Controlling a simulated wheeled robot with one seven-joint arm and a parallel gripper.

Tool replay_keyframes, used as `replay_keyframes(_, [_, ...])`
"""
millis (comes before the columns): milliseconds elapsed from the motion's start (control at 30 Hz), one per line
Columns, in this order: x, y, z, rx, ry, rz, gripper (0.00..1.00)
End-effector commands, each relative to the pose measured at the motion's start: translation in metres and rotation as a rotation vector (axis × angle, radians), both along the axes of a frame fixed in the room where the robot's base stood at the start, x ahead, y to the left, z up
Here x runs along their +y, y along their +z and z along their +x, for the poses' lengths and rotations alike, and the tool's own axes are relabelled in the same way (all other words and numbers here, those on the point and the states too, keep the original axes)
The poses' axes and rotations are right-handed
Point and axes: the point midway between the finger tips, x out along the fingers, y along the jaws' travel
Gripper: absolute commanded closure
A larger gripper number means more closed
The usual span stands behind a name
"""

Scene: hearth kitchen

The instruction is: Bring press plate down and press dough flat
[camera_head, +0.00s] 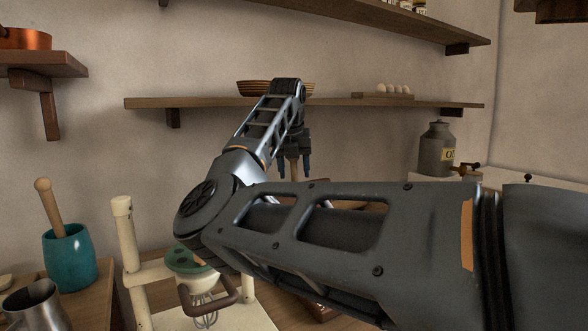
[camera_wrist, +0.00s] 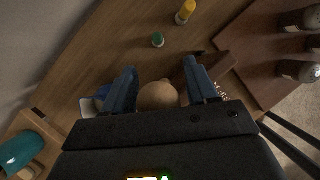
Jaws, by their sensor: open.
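My gripper (camera_head: 294,168) points down beyond my forearm in the head view, its two fingers apart. A light wooden knob or handle top (camera_head: 293,151) shows between the fingers. In the wrist view the round knob (camera_wrist: 158,96) sits between the open fingers of my gripper (camera_wrist: 160,70), with a gap visible on at least one side. I cannot tell whether it touches a finger. The knob may be the press's handle; my arm hides what is below it. The press plate and the dough cannot be made out in either view.
A cream stand (camera_head: 122,228) with a whisk (camera_head: 205,310) is at lower left, near a teal crock (camera_head: 70,259) and a metal jug (camera_head: 37,308). A wall shelf (camera_head: 210,103) runs behind my gripper.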

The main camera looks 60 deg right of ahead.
Motion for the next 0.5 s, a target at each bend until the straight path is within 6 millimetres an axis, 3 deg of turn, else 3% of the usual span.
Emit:
replay_keyframes(133, [0.0000, 0.0001, 0.0000, 0.000, 0.000, 0.000, 0.43])
replay_keyframes(500, [0.0001, 0.0003, 0.0000, 0.000, 0.000, 0.000, 0.79])
